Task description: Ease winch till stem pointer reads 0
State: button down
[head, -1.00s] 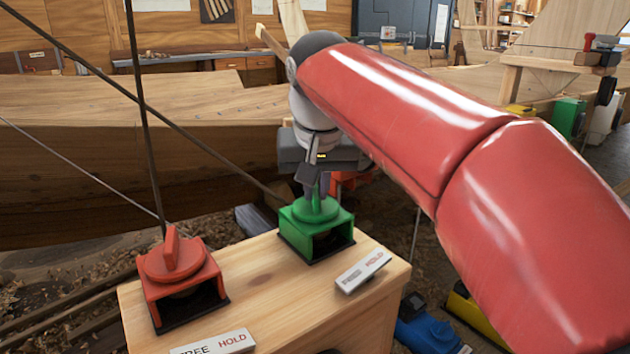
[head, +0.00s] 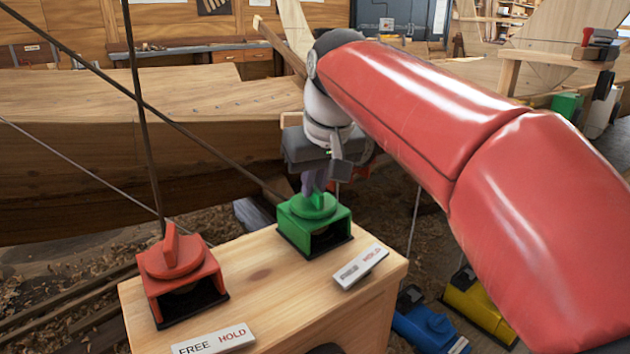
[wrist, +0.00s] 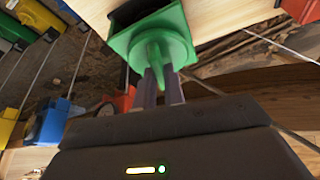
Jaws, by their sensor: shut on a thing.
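A green winch (head: 315,228) stands at the back of a wooden stand (head: 262,276). In the wrist view its round green drum and knob (wrist: 155,50) show up close. My gripper (head: 314,188) comes down from above and is shut on the knob of the green winch; the fingers sit on either side of it in the wrist view (wrist: 160,85). A red winch (head: 180,275) with an upright red knob stands at the left of the same stand, apart from my gripper. I cannot make out a stem pointer in these views.
A label reading FREE and HOLD (head: 214,341) lies before the red winch, and a similar blurred label (head: 361,267) before the green one. Dark lines run up from the winches. A planked hull (head: 100,170) fills the left background. Blue (head: 425,325) and yellow (head: 478,305) units stand right of the stand.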

jog(key=c, duration=1.5)
grip_release()
jog(key=v, duration=0.7)
jog(key=shift+s+r, duration=0.15)
jog(key=shift+r, duration=0.2)
